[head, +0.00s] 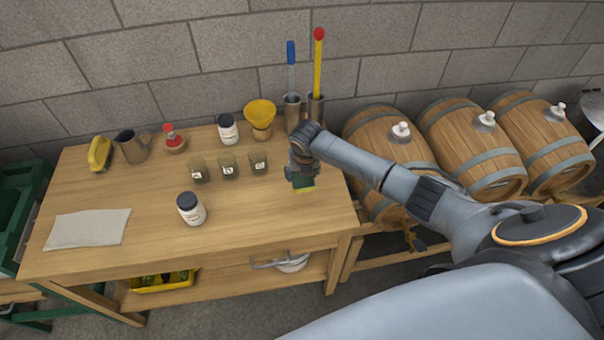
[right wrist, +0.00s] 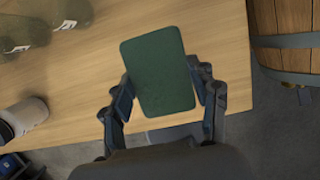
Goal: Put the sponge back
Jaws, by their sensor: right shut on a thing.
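The sponge (head: 304,188) is green with a yellow underside. It also shows in the right wrist view as a dark green pad (right wrist: 158,72). My right gripper (head: 301,172) is shut on it, one finger at each side. The sponge is over the right end of the wooden workbench (head: 255,218), near its right edge. I cannot tell whether it touches the top. My left gripper is in neither view.
Several small labelled cups (head: 229,168) stand left of the sponge. Two mugs with tall brushes (head: 316,108) and a yellow funnel (head: 260,115) stand behind. A white jar (head: 192,212) and a cloth (head: 88,229) are left. Barrels (head: 388,145) stand beyond the right edge.

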